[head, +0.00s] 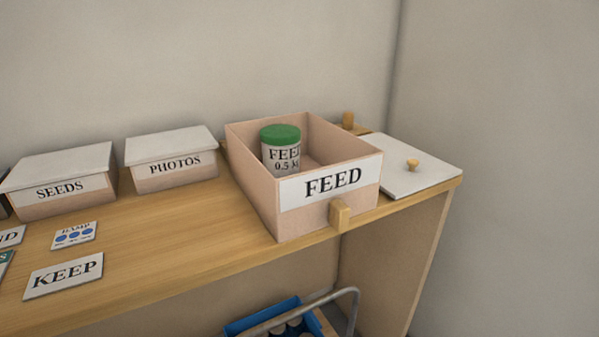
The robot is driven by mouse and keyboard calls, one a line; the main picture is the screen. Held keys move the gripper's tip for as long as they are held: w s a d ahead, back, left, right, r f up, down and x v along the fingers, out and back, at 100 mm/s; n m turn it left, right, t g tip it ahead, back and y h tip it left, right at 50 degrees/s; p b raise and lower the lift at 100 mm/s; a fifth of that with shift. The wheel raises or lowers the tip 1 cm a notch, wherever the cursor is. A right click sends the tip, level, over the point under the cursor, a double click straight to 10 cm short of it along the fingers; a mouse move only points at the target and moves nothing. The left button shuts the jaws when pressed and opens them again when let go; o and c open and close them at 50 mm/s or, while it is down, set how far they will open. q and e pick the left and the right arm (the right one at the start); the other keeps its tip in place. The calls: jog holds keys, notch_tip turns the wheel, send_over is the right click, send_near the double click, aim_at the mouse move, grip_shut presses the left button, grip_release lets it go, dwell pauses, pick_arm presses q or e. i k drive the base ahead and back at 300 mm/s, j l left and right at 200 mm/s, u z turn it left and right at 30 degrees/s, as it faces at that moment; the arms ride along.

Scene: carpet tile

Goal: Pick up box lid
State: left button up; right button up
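A white box lid (416,165) with a small wooden knob (412,165) lies flat at the right end of the wooden shelf, beside the open FEED box. The FEED box (260,196) is pinkish-brown with a white FEED label (331,184) on its front. A can with a green lid (281,145), marked FEED, stands inside it. The SEEDS box (60,183) and the PHOTOS box (172,160) stand to the left with white lids on. Neither of my grippers shows in the head view.
Cards, one reading KEEP (64,276), lie at the front left of the shelf (190,235). A wooden block (340,214) touches the FEED box's front. Below is a blue crate (265,318) by a grey metal handle (352,302). A wall stands behind.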

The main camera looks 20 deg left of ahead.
aim_at(407, 170)
jog(key=l+z, duration=0.4)
jog(key=i+l+z, duration=0.2)
jog(key=l+z, duration=0.15)
